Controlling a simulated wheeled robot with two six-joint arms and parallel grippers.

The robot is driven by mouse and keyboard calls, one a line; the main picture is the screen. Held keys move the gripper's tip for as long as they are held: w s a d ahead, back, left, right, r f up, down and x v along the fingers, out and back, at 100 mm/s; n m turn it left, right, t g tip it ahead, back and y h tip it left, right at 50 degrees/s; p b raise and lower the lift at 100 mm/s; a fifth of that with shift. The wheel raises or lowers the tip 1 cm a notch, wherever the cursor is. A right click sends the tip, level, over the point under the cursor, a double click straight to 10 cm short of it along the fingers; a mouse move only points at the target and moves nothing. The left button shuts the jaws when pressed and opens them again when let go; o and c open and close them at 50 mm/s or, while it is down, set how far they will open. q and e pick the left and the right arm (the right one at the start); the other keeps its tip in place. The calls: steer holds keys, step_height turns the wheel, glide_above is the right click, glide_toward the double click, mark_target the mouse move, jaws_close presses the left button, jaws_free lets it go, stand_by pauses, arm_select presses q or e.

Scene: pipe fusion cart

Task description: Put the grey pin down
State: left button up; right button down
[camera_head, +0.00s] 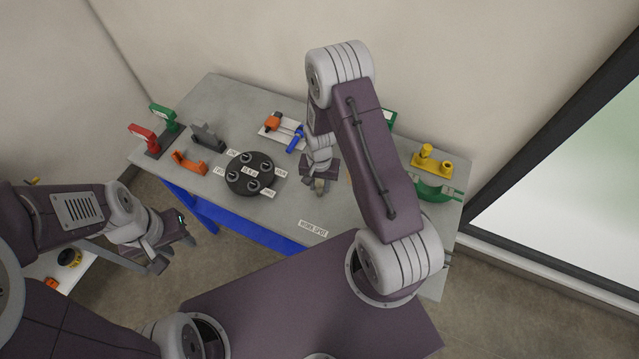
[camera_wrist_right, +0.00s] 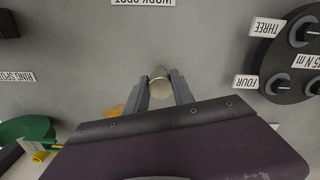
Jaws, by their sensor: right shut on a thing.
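My right gripper (camera_head: 319,187) is over the front middle of the grey table, pointing down. In the right wrist view its two fingers (camera_wrist_right: 160,92) are shut on the grey pin (camera_wrist_right: 160,80), whose round pale end shows between them. The pin also shows small below the fingers in the head view (camera_head: 319,188). I cannot tell whether it touches the table. My left gripper (camera_head: 175,254) is off the table's front left edge, with its fingers apart and nothing between them.
A black round plate (camera_head: 243,187) with several studs and labels stands left of my right gripper. The WORK SPOT label (camera_head: 313,228) lies in front on bare table (camera_head: 285,210).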

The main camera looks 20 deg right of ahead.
steer(key=c, duration=1.1)
jaws_free()
steer(key=shift+f, duration=0.1)
